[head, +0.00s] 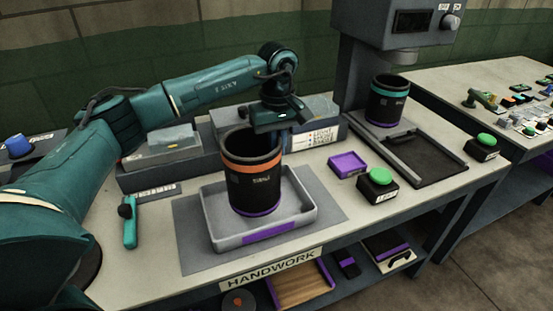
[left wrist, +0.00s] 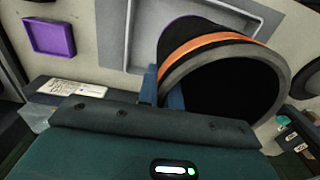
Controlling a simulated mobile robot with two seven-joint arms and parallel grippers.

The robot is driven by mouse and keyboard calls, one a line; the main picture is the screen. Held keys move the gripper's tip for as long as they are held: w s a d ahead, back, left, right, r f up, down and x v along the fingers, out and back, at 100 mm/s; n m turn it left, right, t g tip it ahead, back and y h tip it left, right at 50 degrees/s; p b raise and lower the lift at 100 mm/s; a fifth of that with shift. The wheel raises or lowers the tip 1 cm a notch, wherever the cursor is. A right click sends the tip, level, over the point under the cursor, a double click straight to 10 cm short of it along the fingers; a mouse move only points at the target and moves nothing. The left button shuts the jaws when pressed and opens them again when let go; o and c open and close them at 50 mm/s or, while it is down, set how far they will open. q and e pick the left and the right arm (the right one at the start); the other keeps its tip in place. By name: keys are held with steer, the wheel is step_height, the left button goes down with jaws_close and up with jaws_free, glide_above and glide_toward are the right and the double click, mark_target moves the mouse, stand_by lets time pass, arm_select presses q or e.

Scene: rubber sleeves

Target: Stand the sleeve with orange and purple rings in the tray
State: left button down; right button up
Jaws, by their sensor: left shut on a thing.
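The black sleeve (head: 253,185) has an orange ring near its top and a purple ring at its bottom. It is upright, with its lower end within the walls of the grey tray (head: 308,212); I cannot tell whether it touches the tray floor. My left gripper (head: 271,129) is shut on the far right part of its rim. In the left wrist view, the blue fingers (left wrist: 163,92) pinch the wall of the sleeve (left wrist: 205,42), and the tray (left wrist: 131,32) lies beyond. My right gripper is not in view.
A teal-ringed black sleeve (head: 387,101) stands under the grey machine (head: 360,60). A purple dish (head: 348,163) and a green button box (head: 378,184) are right of the tray. A teal-handled tool (head: 130,222) lies left. Grey boxes (head: 165,147) stand behind.

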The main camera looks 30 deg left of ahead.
arm_select(q)
steer(key=shift+f, duration=0.3)
step_height(320, 180, down, 3)
steer(key=shift+r, duration=0.1)
steer(key=shift+f, duration=0.25)
steer(key=c, duration=1.6)
jaws_free()
steer(key=shift+o, duration=0.2)
